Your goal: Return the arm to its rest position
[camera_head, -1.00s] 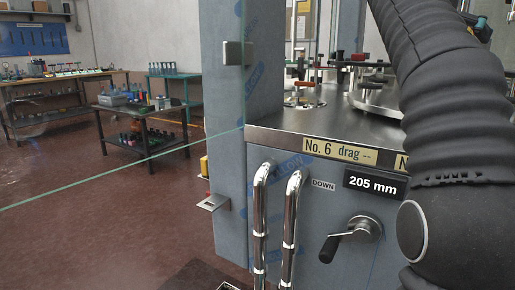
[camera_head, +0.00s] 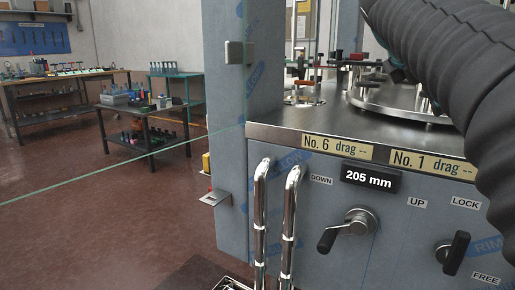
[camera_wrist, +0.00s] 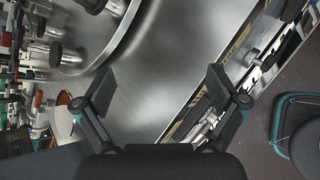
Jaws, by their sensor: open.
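My gripper (camera_wrist: 160,95) shows in the wrist view with its two dark fingers wide apart and nothing between them. It is over the steel top (camera_wrist: 185,50) of the filler machine, near the machine's front edge; the exact height cannot be told. In the head view my arm, in a black ribbed sleeve, crosses the upper right. The machine's steel top (camera_head: 330,118) is partly hidden by the arm.
The front panel holds a DOWN/UP crank (camera_head: 348,230), a LOCK/FREE knob (camera_head: 453,252), a 205 mm display (camera_head: 370,178) and two upright chrome handles (camera_head: 274,215). A round turntable (camera_head: 395,102) stands on top. Workbenches (camera_head: 150,115) stand at the back left, with open floor before them.

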